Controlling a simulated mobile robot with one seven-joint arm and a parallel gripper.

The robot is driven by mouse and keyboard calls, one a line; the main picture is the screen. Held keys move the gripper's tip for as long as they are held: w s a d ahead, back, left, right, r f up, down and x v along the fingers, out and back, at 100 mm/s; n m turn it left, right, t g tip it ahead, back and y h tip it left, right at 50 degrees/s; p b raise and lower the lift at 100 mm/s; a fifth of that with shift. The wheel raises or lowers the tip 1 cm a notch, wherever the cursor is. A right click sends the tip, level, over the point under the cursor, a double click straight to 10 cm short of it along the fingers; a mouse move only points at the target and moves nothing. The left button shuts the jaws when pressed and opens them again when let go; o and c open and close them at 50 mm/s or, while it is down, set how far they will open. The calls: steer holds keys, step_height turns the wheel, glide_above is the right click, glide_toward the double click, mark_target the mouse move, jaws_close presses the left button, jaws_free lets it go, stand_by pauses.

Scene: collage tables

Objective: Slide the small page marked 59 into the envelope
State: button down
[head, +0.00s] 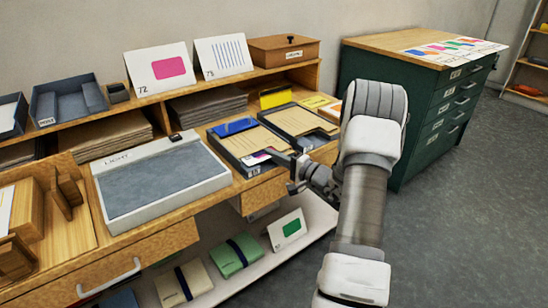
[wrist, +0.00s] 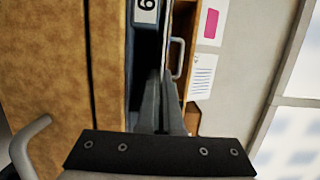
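A small white page (head: 258,157) with magenta and purple marks lies at the front of a dark tray holding tan sheets (head: 250,141). Its number is too small to read. My gripper (head: 276,157) reaches in from the right, its tips beside the page; I cannot tell whether they touch it. In the wrist view the fingers (wrist: 162,95) run close together, and no page shows clearly between them. Whether they are open or shut on something is unclear. A second dark tray with a tan sheet (head: 297,119) stands to the right. I cannot tell which tan piece is the envelope.
A light box (head: 160,183) stands left of the trays. A blue item (head: 233,127) and a yellow box (head: 274,97) are behind. Cards 72 (head: 160,70) and 73 (head: 223,56) lean on the upper shelf. A green cabinet (head: 411,119) stands at right.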

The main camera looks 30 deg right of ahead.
steer(key=c, duration=1)
jaws_free()
steer(key=p+v, duration=0.2)
steer(key=v, duration=1.5)
steer(key=shift+s, duration=0.2)
